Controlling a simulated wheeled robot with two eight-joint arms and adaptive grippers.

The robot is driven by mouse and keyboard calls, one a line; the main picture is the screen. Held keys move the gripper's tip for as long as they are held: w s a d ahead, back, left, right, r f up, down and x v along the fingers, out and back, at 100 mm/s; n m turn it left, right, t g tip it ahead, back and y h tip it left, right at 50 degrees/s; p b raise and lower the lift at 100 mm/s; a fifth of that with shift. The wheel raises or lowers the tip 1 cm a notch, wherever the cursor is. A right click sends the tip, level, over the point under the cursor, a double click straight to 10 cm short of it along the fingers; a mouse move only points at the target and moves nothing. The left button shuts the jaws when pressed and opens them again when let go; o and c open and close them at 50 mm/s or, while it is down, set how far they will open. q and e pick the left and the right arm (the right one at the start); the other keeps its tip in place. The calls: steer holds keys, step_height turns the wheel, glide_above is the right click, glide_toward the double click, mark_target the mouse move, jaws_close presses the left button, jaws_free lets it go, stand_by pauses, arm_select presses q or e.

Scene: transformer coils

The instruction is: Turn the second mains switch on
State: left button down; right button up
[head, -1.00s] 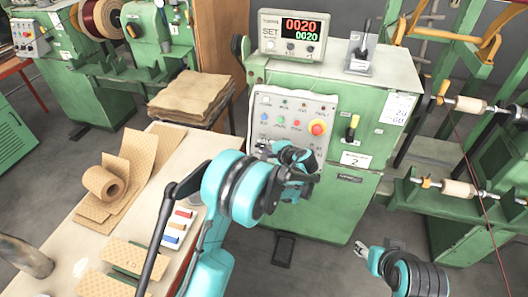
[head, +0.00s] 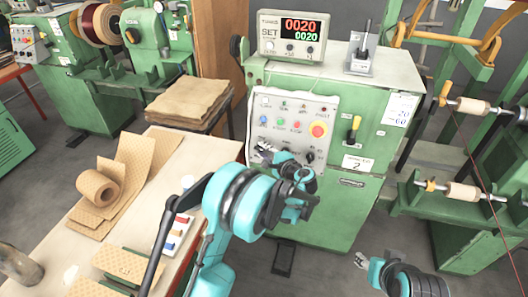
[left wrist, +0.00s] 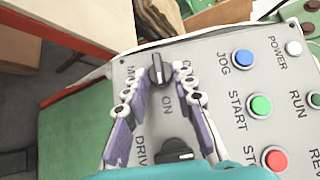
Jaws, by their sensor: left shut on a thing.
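The green machine (head: 331,211) with a plate reading 2 (head: 357,163) carries a grey control panel (head: 330,106). In the left wrist view, a dark rotary knob (left wrist: 158,70) sits between the fingertips of my left gripper (left wrist: 161,88). The gripper is shut on this knob. The label beside it is partly covered, and ON shows between the fingers. A second dark knob (left wrist: 176,151), by the label DRIVE, lies nearer my wrist. In the head view, my left gripper (head: 262,152) is at the panel's lower left and hides the held knob. My right gripper (head: 361,260) hangs low, away from the panel; its jaws are unclear.
Blue (left wrist: 243,59), green (left wrist: 260,106) and red (left wrist: 274,159) buttons sit beside the knobs. A red emergency stop (head: 318,130) is at the panel's right. A table (head: 203,150) with cardboard pieces stands to the left. Winding frames (head: 455,190) stand on the right.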

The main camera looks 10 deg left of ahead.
arm_select(q)
steer(key=c, duration=1.6)
jaws_free()
steer(key=v, duration=1.2)
steer(key=shift+s+f, duration=0.1)
